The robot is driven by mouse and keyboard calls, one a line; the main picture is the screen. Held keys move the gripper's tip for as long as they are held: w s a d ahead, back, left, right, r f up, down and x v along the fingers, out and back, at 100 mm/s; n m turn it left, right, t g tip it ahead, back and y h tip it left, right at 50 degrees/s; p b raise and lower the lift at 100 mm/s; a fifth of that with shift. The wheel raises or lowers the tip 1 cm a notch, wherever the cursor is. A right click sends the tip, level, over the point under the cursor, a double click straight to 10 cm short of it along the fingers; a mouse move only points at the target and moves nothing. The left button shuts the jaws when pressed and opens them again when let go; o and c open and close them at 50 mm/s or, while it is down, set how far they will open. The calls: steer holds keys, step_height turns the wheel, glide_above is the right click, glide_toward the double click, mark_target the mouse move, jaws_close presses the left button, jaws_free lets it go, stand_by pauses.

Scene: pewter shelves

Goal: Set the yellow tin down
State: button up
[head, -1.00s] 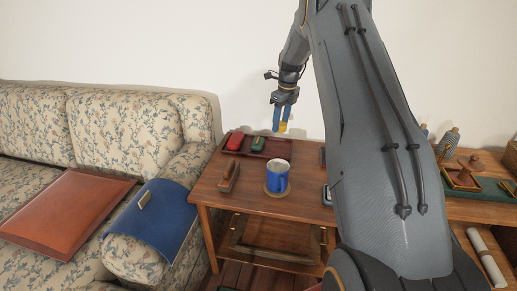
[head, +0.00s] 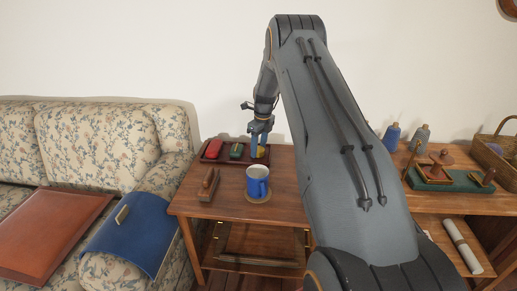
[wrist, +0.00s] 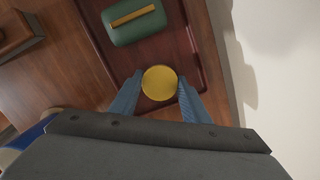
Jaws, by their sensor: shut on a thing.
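The yellow tin (wrist: 159,83) is round and lies between the two blue fingers of my gripper (wrist: 158,100) in the wrist view. In the head view my gripper (head: 258,153) points down at the right end of a dark red tray (head: 226,161), shut on the tin (head: 261,152). The tin is at the tray's right part, beside a green tin (head: 236,151) with a yellow band. Whether its base touches the tray floor I cannot tell. The green tin also shows in the wrist view (wrist: 136,28). A red tin (head: 214,149) lies in the tray's left part.
A blue mug (head: 257,180) stands on a round coaster in front of the tray. The wall is close behind the tray. A sofa (head: 95,140) stands left; another table with bottles (head: 391,137) stands right.

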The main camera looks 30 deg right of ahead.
mark_target(261, 150)
steer(key=shift+f, duration=0.1)
steer(key=o, duration=1)
steer(key=shift+o, duration=0.2)
step_height(261, 150, up, 12)
steer(key=s, duration=0.1)
steer(key=s+a+r+n, duration=0.6)
steer(key=a+n, duration=0.1)
steer(key=a, duration=0.2)
steer(key=s+a+r+n, duration=0.3)
steer(key=s+a+n, duration=0.5)
steer(key=s, duration=0.3)
steer(key=s+a+r+n, duration=0.3)
steer(key=s+a+n, duration=0.5)
steer(key=s, duration=0.4)
steer(key=s+a+f+n, duration=0.1)
steer(key=s+n, duration=0.3)
steer(key=s, duration=0.3)
steer(key=s+a+f+n+g, duration=0.1)
steer(key=s+a+n, duration=0.1)
steer(key=s+n, duration=0.2)
steer(key=s, duration=0.3)
steer(key=shift+f+n, duration=0.25)
steer(key=shift+n, duration=0.05)
